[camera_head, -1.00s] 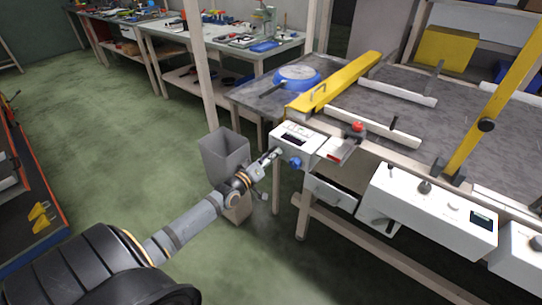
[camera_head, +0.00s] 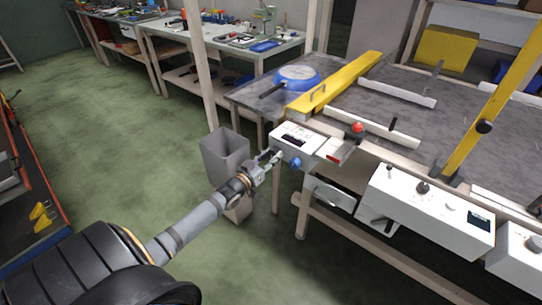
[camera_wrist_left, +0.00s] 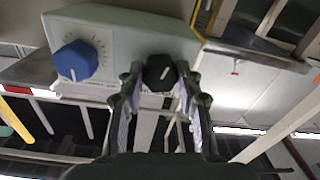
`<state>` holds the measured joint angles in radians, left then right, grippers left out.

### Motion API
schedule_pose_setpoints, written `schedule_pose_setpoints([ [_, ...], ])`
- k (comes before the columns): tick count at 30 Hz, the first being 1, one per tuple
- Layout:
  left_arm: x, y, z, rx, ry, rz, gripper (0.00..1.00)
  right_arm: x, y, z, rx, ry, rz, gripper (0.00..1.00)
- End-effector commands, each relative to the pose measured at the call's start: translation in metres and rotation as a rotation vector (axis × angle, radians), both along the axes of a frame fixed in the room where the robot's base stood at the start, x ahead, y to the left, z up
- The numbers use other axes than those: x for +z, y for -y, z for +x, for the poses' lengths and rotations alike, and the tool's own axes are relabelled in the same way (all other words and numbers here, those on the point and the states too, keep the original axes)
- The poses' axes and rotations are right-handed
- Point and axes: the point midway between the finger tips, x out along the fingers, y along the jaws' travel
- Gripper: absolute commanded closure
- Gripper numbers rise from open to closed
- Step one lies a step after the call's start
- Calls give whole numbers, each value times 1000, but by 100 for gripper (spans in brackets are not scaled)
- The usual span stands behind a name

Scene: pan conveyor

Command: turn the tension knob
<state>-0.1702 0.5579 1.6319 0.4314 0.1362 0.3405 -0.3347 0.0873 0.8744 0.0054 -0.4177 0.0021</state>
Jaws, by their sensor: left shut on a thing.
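My left gripper (camera_head: 275,156) reaches the front of a white control box (camera_head: 309,136) at the table's near left corner. The blue knob also shows in the head view (camera_head: 295,163). The knob labels are too small to read. My right gripper is out of view.
A grey bin (camera_head: 225,150) stands on the floor beside my left forearm. Behind the box are a yellow beam (camera_head: 335,84) and a blue pan (camera_head: 296,76). A red button (camera_head: 357,127) and another white control box (camera_head: 430,208) lie to the right.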

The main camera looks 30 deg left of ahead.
Motion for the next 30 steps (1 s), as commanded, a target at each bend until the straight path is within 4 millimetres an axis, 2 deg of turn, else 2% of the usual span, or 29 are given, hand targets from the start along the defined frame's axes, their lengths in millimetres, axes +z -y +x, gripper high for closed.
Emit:
schedule_pose_setpoints([
  [13, -1, 0, 0, 0, 0, 10, 97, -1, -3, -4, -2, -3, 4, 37],
  [14, -1, 0, 0, 0, 0, 10, 61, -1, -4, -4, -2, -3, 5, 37],
  [18, -1, 0, 0, 0, 0, 10, 42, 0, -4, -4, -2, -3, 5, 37],
  [30, -1, 0, -4, -1, 0, 11, 42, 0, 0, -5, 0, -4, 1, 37],
])
